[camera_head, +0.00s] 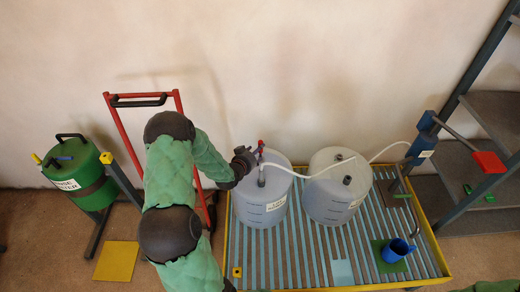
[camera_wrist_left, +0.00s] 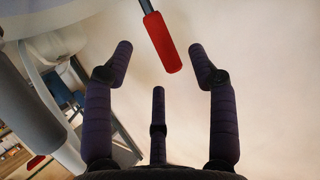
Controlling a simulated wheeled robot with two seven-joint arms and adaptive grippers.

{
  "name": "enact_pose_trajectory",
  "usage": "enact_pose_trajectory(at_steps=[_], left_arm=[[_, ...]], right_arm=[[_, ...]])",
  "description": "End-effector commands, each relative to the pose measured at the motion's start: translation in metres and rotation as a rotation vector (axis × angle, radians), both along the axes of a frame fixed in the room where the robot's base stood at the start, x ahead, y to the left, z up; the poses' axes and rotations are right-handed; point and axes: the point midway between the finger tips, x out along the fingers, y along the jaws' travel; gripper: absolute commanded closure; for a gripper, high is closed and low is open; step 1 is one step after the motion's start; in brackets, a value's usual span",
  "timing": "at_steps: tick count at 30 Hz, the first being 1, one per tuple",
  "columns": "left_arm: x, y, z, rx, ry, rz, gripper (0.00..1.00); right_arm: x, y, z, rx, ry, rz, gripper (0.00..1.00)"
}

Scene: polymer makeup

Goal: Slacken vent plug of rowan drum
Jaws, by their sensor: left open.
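Two whitish drums, a left one (camera_head: 249,207) and a right one (camera_head: 322,205), stand side by side on a slatted tray. Their labels are too small to read, so I cannot tell which is the rowan drum. A dark plug (camera_head: 347,180) sits on the right drum's top. The left drum's top carries a dark fitting (camera_head: 261,182) and a red-handled part (camera_head: 260,147). My left gripper (camera_head: 248,160) is beside that part, above the left drum's rim. In the left wrist view its fingers (camera_wrist_left: 160,65) are spread, with a red handle (camera_wrist_left: 161,44) beyond and between them.
The yellow-edged tray (camera_head: 300,262) also holds a blue jug (camera_head: 395,250). A green drum (camera_head: 80,165) on a stand and a red hand truck (camera_head: 124,133) are at left. Grey shelving (camera_head: 470,190) stands at right.

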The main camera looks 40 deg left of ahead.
Motion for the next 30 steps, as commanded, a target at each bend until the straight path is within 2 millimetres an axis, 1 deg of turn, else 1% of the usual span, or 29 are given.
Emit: enact_pose_trajectory(at_steps=[1,3,6,9,12,18,30], left_arm=[[-0.009,-0.001,0.004,0.001,0.000,0.002,0.42],[-0.021,-0.004,0.009,0.001,0.001,0.002,0.42],[-0.034,-0.007,0.015,0.001,0.000,0.002,0.42],[-0.045,-0.009,0.019,0.000,0.000,0.001,0.42],[-0.052,-0.012,0.022,0.000,0.001,0.000,0.42],[-0.057,-0.013,0.024,-0.001,0.000,0.000,0.42],[-0.057,-0.013,0.023,0.000,0.000,0.000,0.42]], right_arm=[[0.000,0.000,0.000,0.000,0.000,0.000,0.60],[0.000,0.000,0.000,0.000,0.000,0.000,0.60],[0.000,0.000,0.000,0.000,0.000,0.000,0.60],[0.000,0.000,0.000,0.000,0.000,0.000,0.60],[0.000,0.000,0.000,0.000,0.000,0.000,0.60],[0.000,0.000,0.000,0.000,0.000,0.000,0.60],[0.000,0.000,0.000,0.000,0.000,0.000,0.60]])
